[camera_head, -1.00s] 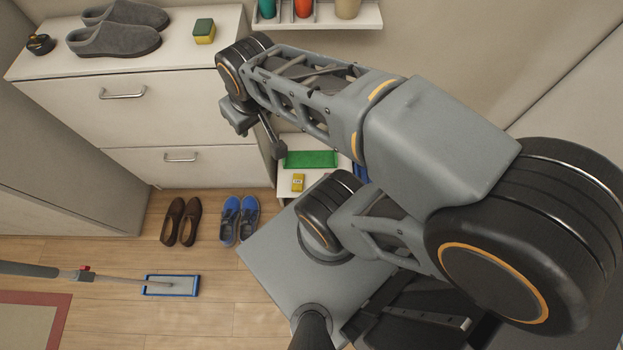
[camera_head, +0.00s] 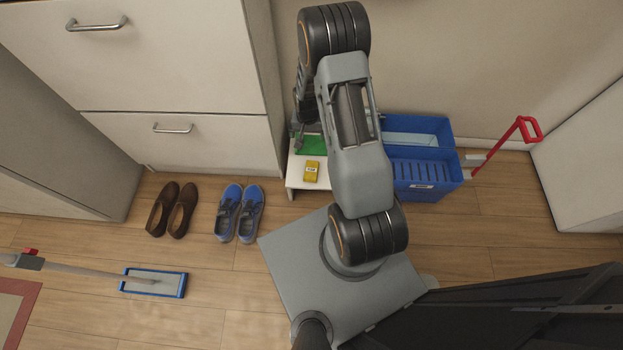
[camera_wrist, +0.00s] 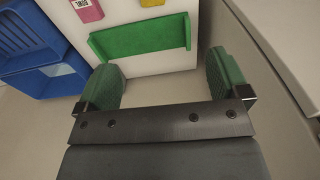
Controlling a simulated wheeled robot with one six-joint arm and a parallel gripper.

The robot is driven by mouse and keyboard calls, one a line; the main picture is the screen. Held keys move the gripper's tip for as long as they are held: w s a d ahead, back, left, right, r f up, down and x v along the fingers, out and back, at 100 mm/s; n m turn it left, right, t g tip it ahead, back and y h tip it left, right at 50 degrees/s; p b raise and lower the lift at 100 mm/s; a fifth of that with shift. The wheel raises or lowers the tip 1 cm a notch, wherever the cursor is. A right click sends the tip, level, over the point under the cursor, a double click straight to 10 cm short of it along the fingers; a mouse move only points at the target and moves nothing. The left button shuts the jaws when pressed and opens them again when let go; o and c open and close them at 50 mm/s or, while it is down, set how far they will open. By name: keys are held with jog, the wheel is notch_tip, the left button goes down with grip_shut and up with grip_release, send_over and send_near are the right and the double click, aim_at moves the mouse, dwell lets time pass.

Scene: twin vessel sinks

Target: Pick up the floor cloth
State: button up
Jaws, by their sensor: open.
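A low white stand (camera_head: 296,180) holds a green tray-like piece with raised edges (camera_head: 312,145) and a small yellow labelled item (camera_head: 311,171). In the wrist view the green piece (camera_wrist: 140,38) lies ahead of my gripper (camera_wrist: 168,78), with a pink labelled item (camera_wrist: 88,10) and the yellow item (camera_wrist: 152,3) at the top edge. I cannot tell which item is the floor cloth; the labels are not legible. My gripper is open, its two green-padded fingers apart with nothing between them. In the head view my arm hides part of the stand.
Cabinet drawers (camera_head: 190,140) stand at left. Brown shoes (camera_head: 172,210), blue shoes (camera_head: 240,213) and a flat mop (camera_head: 155,282) lie on the floor. Floor between is clear.

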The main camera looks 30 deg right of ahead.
jog(key=m+b, duration=0.1)
jog(key=b, duration=0.4)
send_over(311, 171)
jog(key=shift+g, duration=0.3)
jog(key=f, duration=1.9)
jog(key=shift+d+f, duration=0.15)
jog(key=shift+d, duration=0.1)
jog(key=shift+a+f+b, duration=0.2)
jog(key=shift+f+b, duration=1.1)
jog(key=shift+f, duration=1.85)
jog(key=c, duration=1)
jog(key=shift+r, duration=0.15)
